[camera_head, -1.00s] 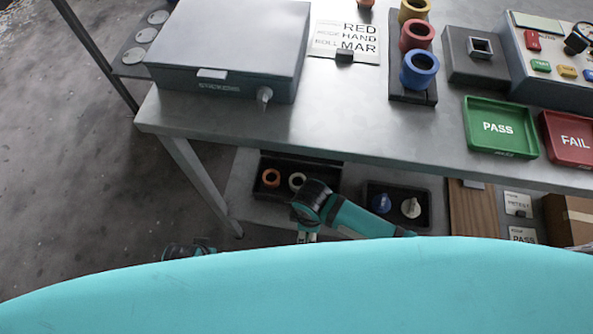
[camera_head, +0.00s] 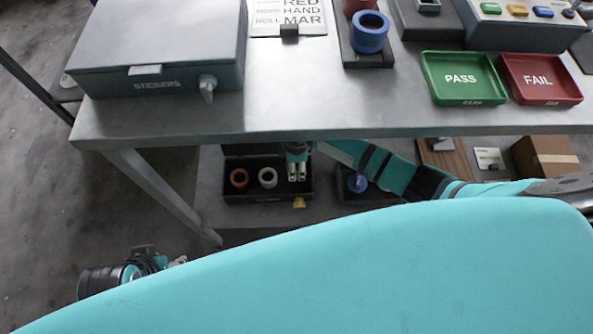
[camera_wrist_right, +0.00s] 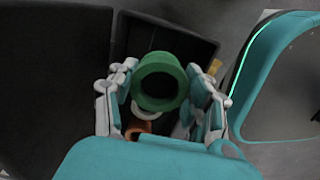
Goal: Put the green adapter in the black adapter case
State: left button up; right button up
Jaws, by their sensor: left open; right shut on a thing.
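The green adapter (camera_wrist_right: 141,82) is a ring held between the two fingers of my right gripper (camera_wrist_right: 160,90). In the head view my right gripper (camera_head: 297,173) is over the right part of the black adapter case (camera_head: 250,197), on the shelf under the bench; the green adapter cannot be made out there. The case holds an orange adapter (camera_head: 239,178) and a white adapter (camera_head: 268,178) at left and middle. In the right wrist view the case (camera_wrist_right: 190,45) lies below the green adapter, which partly hides the white and orange rings. My left gripper (camera_head: 178,261) is open and empty, left of the bench.
The bench top edge (camera_head: 330,126) overhangs the shelf. Another dark bin with a blue part (camera_head: 357,184) sits right of the case, behind my right arm. A yellow latch (camera_head: 299,203) is on the case front. A cardboard box (camera_head: 546,158) stands further right.

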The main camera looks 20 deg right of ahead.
aim_at(297, 167)
notch_tip(297, 167, down, 3)
jog(key=shift+s+f+b, duration=0.1)
jog(key=shift+f+b, duration=0.1)
jog(key=shift+b, duration=0.4)
jog(key=shift+f, duration=0.6)
jog(key=o, duration=1.5)
jog(key=shift+c, duration=0.2)
